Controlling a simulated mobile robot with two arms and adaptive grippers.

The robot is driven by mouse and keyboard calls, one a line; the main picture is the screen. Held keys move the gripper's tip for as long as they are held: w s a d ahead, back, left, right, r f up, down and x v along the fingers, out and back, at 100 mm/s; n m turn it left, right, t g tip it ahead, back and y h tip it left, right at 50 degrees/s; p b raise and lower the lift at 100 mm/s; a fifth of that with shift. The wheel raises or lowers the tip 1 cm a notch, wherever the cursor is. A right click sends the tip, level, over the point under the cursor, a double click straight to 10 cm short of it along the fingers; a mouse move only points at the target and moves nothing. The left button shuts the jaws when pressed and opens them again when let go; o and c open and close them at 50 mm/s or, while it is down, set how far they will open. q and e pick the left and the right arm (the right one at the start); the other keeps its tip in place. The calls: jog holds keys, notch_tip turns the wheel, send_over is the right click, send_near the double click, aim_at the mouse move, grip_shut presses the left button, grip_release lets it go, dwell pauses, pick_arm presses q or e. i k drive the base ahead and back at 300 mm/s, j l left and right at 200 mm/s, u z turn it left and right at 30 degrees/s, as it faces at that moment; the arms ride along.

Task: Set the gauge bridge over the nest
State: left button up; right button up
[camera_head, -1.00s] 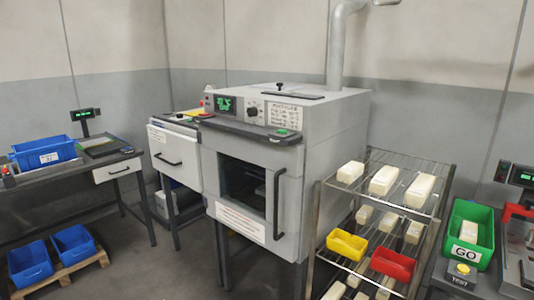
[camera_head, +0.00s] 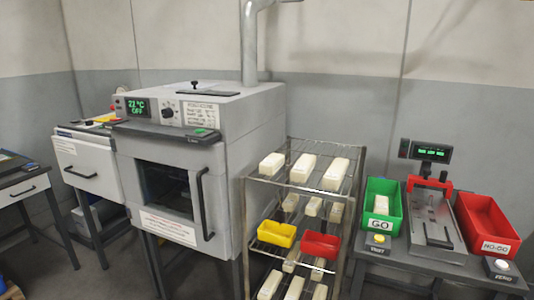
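At the right stands a measuring station on a dark table. A red bridge-like part with dark knobs, probably the gauge bridge (camera_head: 430,184), sits at the back of a grey metal fixture (camera_head: 425,209). A dark handle-like piece shows at the fixture's front. I cannot make out the nest clearly at this size; it seems to be part of the fixture. Neither of my grippers is in view.
A green GO bin (camera_head: 381,218) holding a pale block stands left of the fixture, a red NO-GO bin (camera_head: 487,232) right. A display (camera_head: 430,151) stands behind. A wire rack (camera_head: 296,185) with pale blocks and an oven (camera_head: 200,160) stand further left.

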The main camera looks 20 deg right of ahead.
aim_at(448, 186)
jog(key=z, duration=1.6)
jog(key=i, duration=0.1)
